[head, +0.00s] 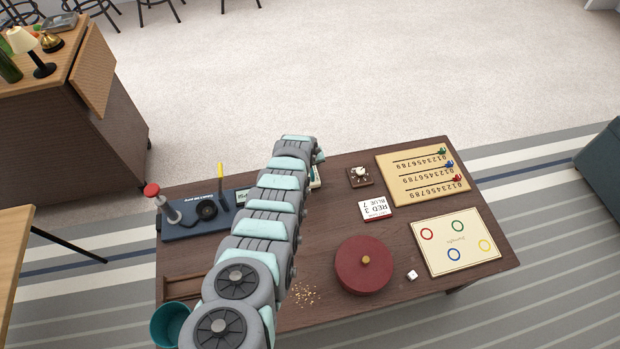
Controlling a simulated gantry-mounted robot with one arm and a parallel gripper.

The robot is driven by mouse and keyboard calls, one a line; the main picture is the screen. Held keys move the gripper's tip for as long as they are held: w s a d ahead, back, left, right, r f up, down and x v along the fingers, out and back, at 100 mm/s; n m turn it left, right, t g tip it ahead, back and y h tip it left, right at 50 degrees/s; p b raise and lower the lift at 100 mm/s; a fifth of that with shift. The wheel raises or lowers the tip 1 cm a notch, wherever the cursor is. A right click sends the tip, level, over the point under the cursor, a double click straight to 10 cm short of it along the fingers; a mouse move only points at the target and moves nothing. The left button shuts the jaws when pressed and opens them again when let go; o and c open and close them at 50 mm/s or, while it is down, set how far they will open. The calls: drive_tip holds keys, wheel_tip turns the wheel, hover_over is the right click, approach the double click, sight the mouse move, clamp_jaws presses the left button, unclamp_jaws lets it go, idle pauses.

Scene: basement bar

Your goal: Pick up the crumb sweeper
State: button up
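I cannot make out a crumb sweeper for certain in the head view. A small pale and green thing (315,182) shows partly beside the far end of my arm, mostly hidden by it; I cannot tell what it is. Loose crumbs (305,295) lie on the dark wooden table (335,225), right of my arm's lower part. My arm reaches across the table toward its far edge. My gripper (319,158) is at the arm's far end, largely hidden by the links, so its fingers and anything between them cannot be seen.
A round red lidded box (364,265), a white die (411,275), two game boards (423,177) (456,242), a score card (375,208) and a small dial box (359,176) stand right. A blue device (195,216), brown wooden piece (190,283) and teal cup (171,325) are left.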

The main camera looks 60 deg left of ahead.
drive_tip(key=shift+f, duration=0.55)
drive_tip(key=shift+w+a+r, duration=0.1)
drive_tip(key=shift+a+r, duration=0.05)
drive_tip(key=shift+c, duration=0.4)
clamp_jaws()
idle(0.5)
